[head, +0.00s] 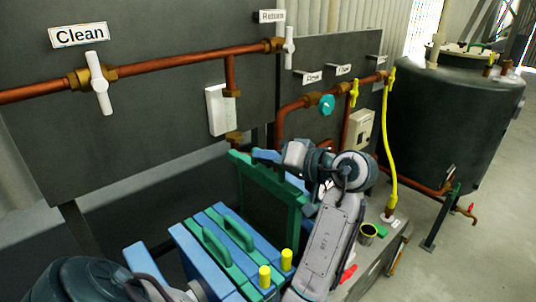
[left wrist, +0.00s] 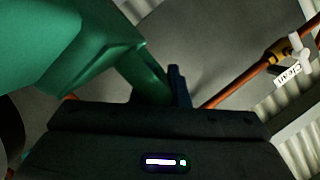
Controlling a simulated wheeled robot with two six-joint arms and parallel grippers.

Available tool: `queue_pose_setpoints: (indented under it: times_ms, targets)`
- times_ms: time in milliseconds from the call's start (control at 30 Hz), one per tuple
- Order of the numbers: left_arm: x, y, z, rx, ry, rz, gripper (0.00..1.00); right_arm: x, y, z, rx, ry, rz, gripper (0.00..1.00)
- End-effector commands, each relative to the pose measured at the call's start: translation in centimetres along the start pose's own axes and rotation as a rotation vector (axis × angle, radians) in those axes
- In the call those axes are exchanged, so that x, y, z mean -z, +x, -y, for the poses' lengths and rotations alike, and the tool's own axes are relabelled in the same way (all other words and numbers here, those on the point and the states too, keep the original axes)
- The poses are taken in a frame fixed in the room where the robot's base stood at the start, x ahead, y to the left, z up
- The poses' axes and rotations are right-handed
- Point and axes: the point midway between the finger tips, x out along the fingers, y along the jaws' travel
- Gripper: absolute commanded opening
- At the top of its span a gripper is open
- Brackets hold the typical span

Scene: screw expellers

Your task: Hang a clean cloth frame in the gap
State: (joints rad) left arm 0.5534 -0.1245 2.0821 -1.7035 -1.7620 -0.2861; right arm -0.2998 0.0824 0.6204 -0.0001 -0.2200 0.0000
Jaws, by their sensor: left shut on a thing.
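A green cloth frame (head: 293,228) with a dark cloth panel stands upright in the middle of the head view. My left gripper (head: 304,165) is at its upper right, and its fingertips are hidden there. In the left wrist view, my left gripper (left wrist: 172,92) is shut on a green handle-like part of a frame (left wrist: 60,45) that fills the upper left. A row of blue and green frames (head: 222,258) with green handles stands left of the dark-panelled frame. A gap shows between them; its bottom is hidden.
A grey panel (head: 150,130) behind carries copper pipes and a white valve (head: 99,83) under the "Clean" sign (head: 79,35). Yellow knobs (head: 265,276) stand near the row. A yellow hose (head: 391,150) and a dark tank (head: 450,115) are at right. Bare floor lies at far right.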

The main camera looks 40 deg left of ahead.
Motion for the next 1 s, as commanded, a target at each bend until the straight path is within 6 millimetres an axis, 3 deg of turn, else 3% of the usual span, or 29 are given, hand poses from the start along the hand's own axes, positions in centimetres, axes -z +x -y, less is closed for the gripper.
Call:
queue_pose_setpoints:
  times_ms: [1000]
  targets:
    - [-7.1,2.2,-7.4,0.001,-0.001,-0.001,0.0,0.5,7.3,1.1,0.005,0.002,-0.001,0.4]
